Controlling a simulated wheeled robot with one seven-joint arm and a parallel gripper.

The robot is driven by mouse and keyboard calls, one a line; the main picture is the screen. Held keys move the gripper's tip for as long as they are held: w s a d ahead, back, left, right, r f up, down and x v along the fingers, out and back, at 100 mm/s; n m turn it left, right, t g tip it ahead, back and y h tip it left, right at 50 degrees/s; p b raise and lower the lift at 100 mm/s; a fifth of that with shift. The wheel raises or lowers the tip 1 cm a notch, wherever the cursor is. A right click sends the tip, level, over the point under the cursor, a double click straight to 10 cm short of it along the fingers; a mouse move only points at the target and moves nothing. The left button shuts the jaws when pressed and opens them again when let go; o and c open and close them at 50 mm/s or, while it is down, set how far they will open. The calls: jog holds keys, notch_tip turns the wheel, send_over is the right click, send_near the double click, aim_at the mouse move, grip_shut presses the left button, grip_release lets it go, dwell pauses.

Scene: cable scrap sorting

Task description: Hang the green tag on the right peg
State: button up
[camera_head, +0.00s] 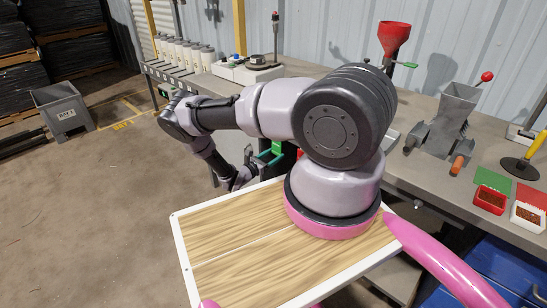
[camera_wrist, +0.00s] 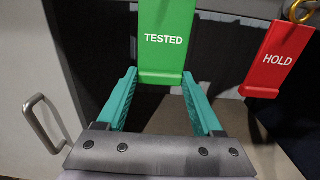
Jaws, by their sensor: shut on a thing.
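The green tag (camera_wrist: 165,40) reads "TESTED" and stands upright in the wrist view, its top cut off by the frame. My gripper (camera_wrist: 160,78) has its teal fingers on either side of the tag's lower end and is shut on it. In the head view, my gripper (camera_head: 268,157) is beside the bench front, with the green tag (camera_head: 277,147) small at its tips. A red tag (camera_wrist: 278,58) reading "HOLD" hangs at the right in the wrist view, from a brass ring or hook (camera_wrist: 302,12). I cannot make out the right peg, or whether the green tag touches one.
A metal handle (camera_wrist: 45,123) on a pale panel is at the left in the wrist view. The grey workbench (camera_head: 420,172) carries a red funnel (camera_head: 394,36), a grey hopper machine (camera_head: 450,120) and small red and white trays. A grey bin (camera_head: 63,110) stands on open floor.

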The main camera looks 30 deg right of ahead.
jog(key=shift+r, duration=0.2)
jog(key=shift+s+a, duration=0.2)
jog(key=shift+a, duration=0.45)
jog(key=shift+s+a, duration=0.1)
jog(key=shift+a, duration=0.05)
jog(key=shift+c, duration=0.5)
jog(key=shift+r+v, duration=0.2)
jog(key=shift+v, duration=1.95)
